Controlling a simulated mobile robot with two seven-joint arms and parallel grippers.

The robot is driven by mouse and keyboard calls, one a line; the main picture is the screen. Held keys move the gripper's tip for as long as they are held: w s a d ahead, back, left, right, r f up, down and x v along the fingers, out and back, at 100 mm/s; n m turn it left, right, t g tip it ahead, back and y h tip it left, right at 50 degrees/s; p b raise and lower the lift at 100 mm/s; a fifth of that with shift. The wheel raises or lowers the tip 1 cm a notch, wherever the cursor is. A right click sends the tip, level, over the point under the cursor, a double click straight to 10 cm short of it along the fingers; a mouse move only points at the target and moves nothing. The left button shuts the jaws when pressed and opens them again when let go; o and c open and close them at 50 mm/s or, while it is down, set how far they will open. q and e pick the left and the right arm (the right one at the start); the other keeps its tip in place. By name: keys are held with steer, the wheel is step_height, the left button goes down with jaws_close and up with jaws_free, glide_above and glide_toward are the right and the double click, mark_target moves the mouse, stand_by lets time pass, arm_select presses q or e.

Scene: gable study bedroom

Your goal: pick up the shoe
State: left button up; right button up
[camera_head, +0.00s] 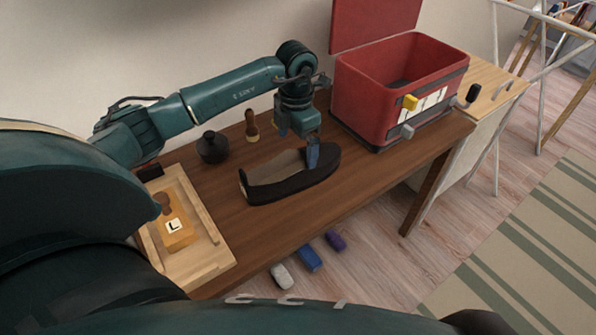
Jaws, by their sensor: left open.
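A dark shoe (292,185) with a paler, brownish inside lies on the brown wooden table (330,204). My left gripper (299,149) points down over the shoe's right half, with its blue fingers apart. The nearer finger overlaps the shoe in the picture, and the other finger shows just behind the shoe's far edge. I cannot tell whether either finger touches it. My right gripper is not in view.
A red box (359,99) with its lid up stands at the table's right. A round black bottle (213,148) and a wooden-handled brush (251,127) are behind the shoe. A wooden tray (214,255) holds an orange block (176,237). Small blocks (310,259) lie on the floor.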

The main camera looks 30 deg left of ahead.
mark_target(296, 166)
arm_select(q)
step_height(296, 166, down, 8)
steer(key=shift+f, duration=0.15)
steer(key=c, duration=1.2)
steer(key=shift+c, duration=0.2)
